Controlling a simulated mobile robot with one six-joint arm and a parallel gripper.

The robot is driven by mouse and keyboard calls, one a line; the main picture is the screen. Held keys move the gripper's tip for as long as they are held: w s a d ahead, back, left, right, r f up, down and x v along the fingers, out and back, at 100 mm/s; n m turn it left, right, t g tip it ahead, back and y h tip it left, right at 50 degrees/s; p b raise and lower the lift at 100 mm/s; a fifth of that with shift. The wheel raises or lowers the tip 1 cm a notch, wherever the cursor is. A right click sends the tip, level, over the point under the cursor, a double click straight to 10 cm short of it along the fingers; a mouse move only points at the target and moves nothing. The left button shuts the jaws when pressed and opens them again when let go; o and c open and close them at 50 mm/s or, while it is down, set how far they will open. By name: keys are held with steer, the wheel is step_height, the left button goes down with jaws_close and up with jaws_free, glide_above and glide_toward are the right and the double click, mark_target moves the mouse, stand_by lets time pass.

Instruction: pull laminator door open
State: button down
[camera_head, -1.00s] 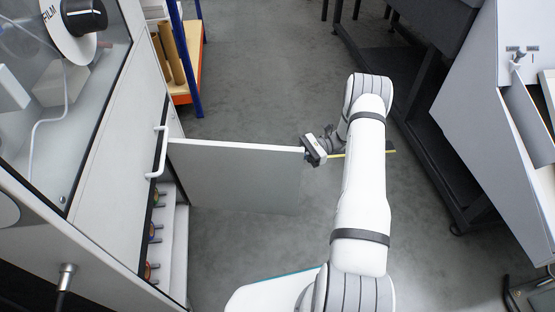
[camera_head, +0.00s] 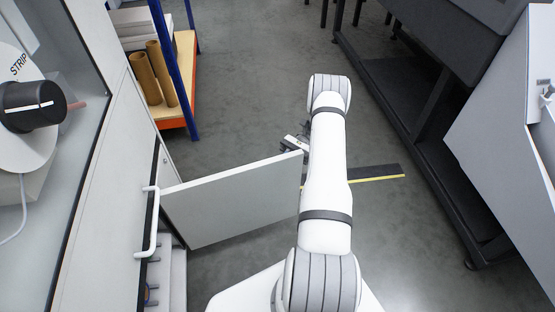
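The laminator door (camera_head: 230,202) is a pale flat panel. It stands well open, jutting right from the cabinet front (camera_head: 105,185) over the floor. Its free edge points right and a little away from me. My gripper (camera_head: 297,144) is at the door's upper free corner, on the far side of the top edge. My white arm hides part of the gripper and the free edge, so I cannot tell whether the fingers touch the panel or how they are set. A white bar handle (camera_head: 154,222) is on the cabinet beside the door's inner edge.
A shelf rack (camera_head: 176,78) with brown rolls (camera_head: 153,75) and a blue post stands beyond the door. A dark bench frame (camera_head: 425,130) runs along the right. A dark strip with a yellow edge (camera_head: 378,177) lies on the floor. Grey floor is clear in the middle.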

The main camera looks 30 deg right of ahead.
steer(key=shift+w+d, duration=0.1)
stand_by(0.3)
steer(key=c, duration=1.5)
jaws_free()
